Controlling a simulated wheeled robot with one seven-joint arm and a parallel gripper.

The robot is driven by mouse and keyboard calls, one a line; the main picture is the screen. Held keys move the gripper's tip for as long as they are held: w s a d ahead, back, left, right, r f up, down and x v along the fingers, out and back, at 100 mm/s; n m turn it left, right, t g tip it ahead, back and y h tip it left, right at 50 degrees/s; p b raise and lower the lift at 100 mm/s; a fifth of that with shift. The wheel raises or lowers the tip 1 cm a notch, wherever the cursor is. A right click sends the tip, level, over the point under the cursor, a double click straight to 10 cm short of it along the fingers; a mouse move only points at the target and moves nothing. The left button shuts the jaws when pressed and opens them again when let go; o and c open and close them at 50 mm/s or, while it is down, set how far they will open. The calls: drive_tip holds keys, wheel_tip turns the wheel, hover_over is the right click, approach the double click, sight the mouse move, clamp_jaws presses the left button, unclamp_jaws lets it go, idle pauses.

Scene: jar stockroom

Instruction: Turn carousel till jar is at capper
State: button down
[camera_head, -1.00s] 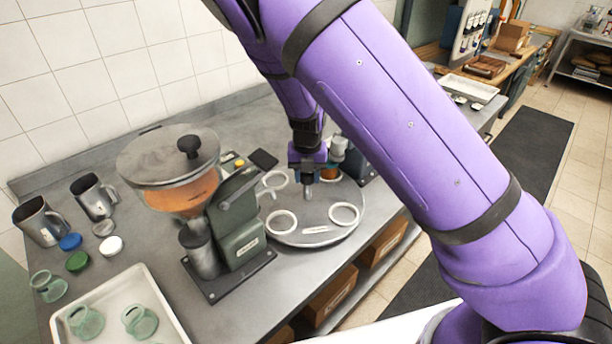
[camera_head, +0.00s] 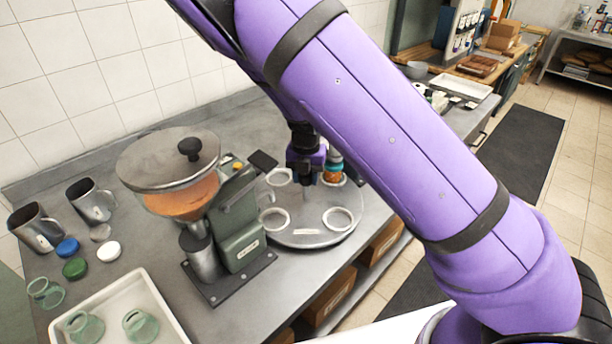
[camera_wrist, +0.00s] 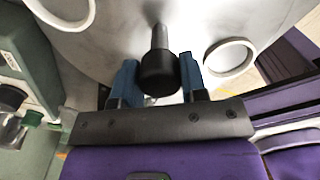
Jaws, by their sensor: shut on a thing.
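The carousel (camera_head: 312,240) is a round grey metal disc on the bench, with several white ring holders. The left (camera_head: 275,219) and front (camera_head: 338,220) rings look empty. A jar with orange contents (camera_head: 333,177) stands at the disc's back right, close to a teal and grey part that is likely the capper; my arm hides much of this area. My gripper (camera_wrist: 160,82) is over the disc, its blue fingers shut on the black knob (camera_wrist: 158,74) of a metal post. The gripper also shows in the head view (camera_head: 306,176), where the fingertips are hard to make out.
A filling machine with an orange hopper (camera_head: 180,195) stands left of the carousel. Farther left are metal jugs (camera_head: 90,200), coloured lids (camera_head: 75,267) and a white tray (camera_head: 110,300) with green glass jars. The bench edge lies just in front of the carousel.

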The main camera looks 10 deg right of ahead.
drive_tip(key=c, duration=0.7)
unclamp_jaws()
drive_tip(key=shift+o, duration=0.2)
drive_tip(key=shift+r, duration=0.1)
wheel_tip(320, 180, up, 11)
